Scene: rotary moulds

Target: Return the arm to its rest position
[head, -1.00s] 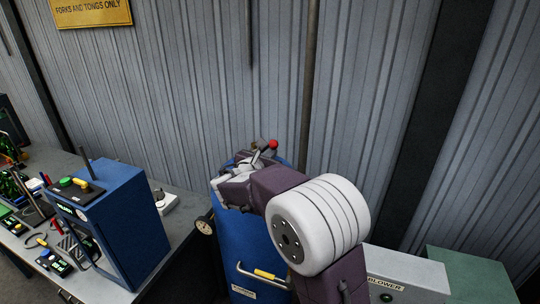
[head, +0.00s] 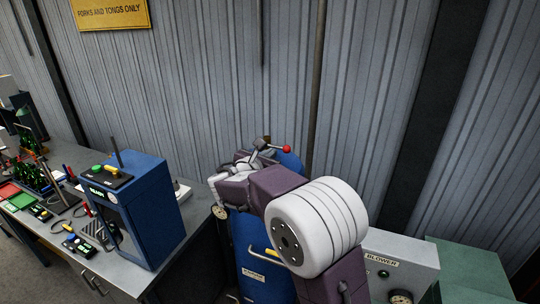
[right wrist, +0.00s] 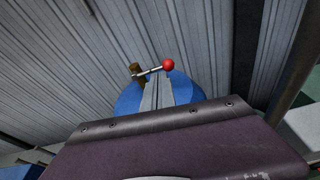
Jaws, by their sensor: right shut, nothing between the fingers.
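My right arm reaches up in the head view, over a tall blue cylinder (head: 252,258). My right gripper (head: 248,166) is at its far end, near the cylinder's top and partly hidden by its own wrist. In the right wrist view the gripper's grey fingers (right wrist: 158,94) lie together, with nothing between them. Beyond them is the cylinder's blue domed top (right wrist: 183,91). A lever with a red ball knob (head: 287,149) stands there; the knob also shows in the right wrist view (right wrist: 168,65). I cannot tell whether the gripper touches it. My left gripper is not in view.
A blue box-shaped unit (head: 142,210) stands on the workbench (head: 195,215) at left, among tools and small controls. A grey blower box (head: 400,262) and a green box (head: 470,272) are at lower right. A corrugated wall (head: 210,80) closes off the back.

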